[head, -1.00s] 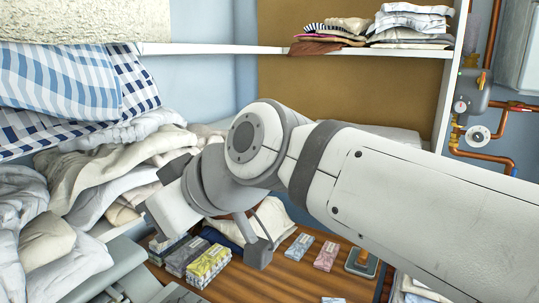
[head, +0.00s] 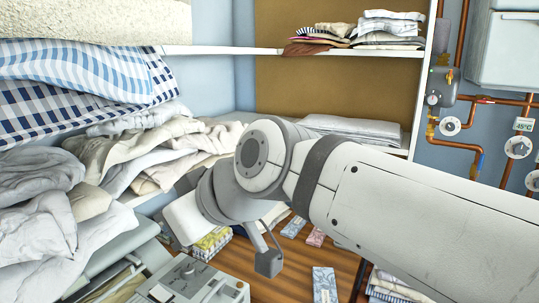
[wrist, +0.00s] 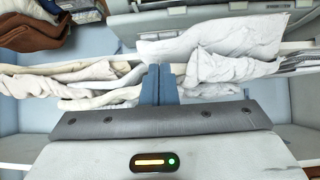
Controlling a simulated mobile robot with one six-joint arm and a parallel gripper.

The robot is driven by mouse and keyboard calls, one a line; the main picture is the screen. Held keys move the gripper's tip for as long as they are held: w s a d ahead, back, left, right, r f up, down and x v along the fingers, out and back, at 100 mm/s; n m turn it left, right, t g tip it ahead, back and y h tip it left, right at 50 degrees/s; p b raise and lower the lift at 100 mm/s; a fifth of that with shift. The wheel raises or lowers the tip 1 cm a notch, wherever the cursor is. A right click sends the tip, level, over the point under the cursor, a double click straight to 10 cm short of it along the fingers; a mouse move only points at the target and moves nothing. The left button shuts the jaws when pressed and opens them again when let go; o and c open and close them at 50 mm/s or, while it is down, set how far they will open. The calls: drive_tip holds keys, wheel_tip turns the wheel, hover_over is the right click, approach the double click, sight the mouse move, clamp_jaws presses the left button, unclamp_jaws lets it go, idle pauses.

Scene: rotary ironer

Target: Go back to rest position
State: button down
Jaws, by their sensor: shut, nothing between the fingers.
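My arm reaches in from the right in the head view, bent at a grey-white joint. Its end points down to the left, and the fingertips cannot be made out there. In the wrist view my gripper (wrist: 161,72) shows as two blue-grey fingers pressed together with nothing between them. Crumpled white cloth (wrist: 225,38) and folded cream linen (wrist: 75,78) lie in the picture around the fingers; I cannot tell how near they are.
Heaped linen (head: 150,150) and a blue checked cloth (head: 75,118) lie at left. A grey machine with knobs (head: 195,283) stands below. A shelf (head: 350,53) holds folded cloths. Copper pipes (head: 455,145) run at right. Small packs (head: 212,240) stand by the wooden surface (head: 285,262).

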drive_tip(key=w+d+f+m+h+b, duration=0.1)
drive_tip(key=w+d+f+m+h, duration=0.15)
drive_tip(key=d+f, duration=0.45)
drive_tip(key=w+d+f+m+h, duration=0.1)
drive_tip(key=d+f+m+h, duration=0.25)
drive_tip(key=d+f, duration=0.35)
drive_tip(key=s+d+f+m+g+h, duration=0.1)
drive_tip(key=s+d+f+m, duration=0.1)
drive_tip(key=d+f, duration=0.4)
drive_tip(key=s+d+f+m+g+h, duration=0.1)
drive_tip(key=s+d+f+m+h, duration=0.1)
drive_tip(key=d+f, duration=0.3)
drive_tip(key=s+d+m, duration=0.1)
drive_tip(key=d, duration=0.1)
drive_tip(key=shift+s+d+f+m+g+b, duration=0.2)
drive_tip(key=shift+d+f+m+g+b, duration=0.15)
drive_tip(key=shift+m+g, duration=0.05)
drive_tip(key=shift+s, duration=0.1)
